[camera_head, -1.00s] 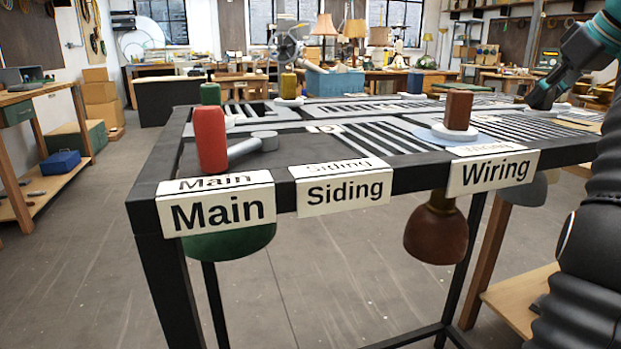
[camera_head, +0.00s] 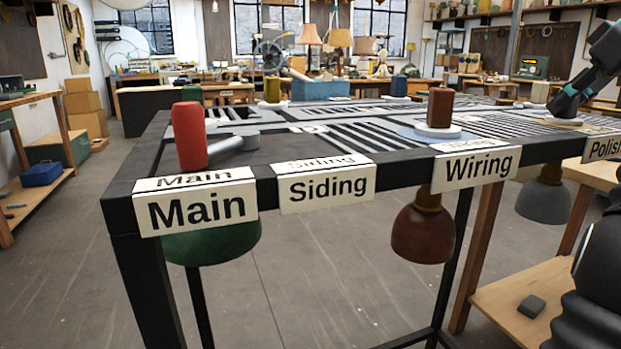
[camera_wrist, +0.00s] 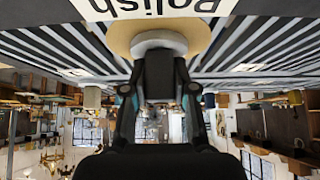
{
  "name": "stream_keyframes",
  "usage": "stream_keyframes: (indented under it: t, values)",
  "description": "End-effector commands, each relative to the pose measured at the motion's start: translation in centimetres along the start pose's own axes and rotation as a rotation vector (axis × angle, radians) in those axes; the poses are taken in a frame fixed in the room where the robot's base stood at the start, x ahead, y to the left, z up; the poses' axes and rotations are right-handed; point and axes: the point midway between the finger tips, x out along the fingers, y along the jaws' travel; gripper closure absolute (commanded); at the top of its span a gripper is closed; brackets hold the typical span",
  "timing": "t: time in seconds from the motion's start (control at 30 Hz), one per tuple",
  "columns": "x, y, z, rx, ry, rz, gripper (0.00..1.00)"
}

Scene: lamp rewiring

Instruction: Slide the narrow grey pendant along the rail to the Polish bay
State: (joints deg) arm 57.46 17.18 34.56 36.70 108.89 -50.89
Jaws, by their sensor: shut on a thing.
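The grey pendant's shade (camera_head: 544,200) hangs under the frame beside the Polish sign (camera_head: 603,148). Above the slotted top, my gripper (camera_head: 564,106) points down and is shut on the pendant's upper end, which the fingers mostly hide. In the wrist view the fingers (camera_wrist: 158,72) close just over a pale grey disc (camera_wrist: 158,42). The disc sits over a round beige patch (camera_wrist: 119,36), with the Polish sign (camera_wrist: 150,6) upside down close beside it.
A brown pendant (camera_head: 421,230) hangs by the Wiring sign (camera_head: 476,168), its brown block (camera_head: 440,107) on top. A green shade (camera_head: 213,243) hangs under the Main sign (camera_head: 196,207), with a red post (camera_head: 189,135) above. Dark bars between the slots border the gripper's place.

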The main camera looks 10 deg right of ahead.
Motion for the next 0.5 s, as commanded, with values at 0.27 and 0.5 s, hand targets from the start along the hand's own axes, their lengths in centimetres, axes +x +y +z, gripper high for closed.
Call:
stream_keyframes:
  t: [0.27, 0.5]
  values:
    - [-0.10, -0.02, 0.04, 0.000, 0.001, 0.001, 0.66]
    - [-0.07, 0.00, 0.04, 0.000, 0.000, 0.000, 0.44]
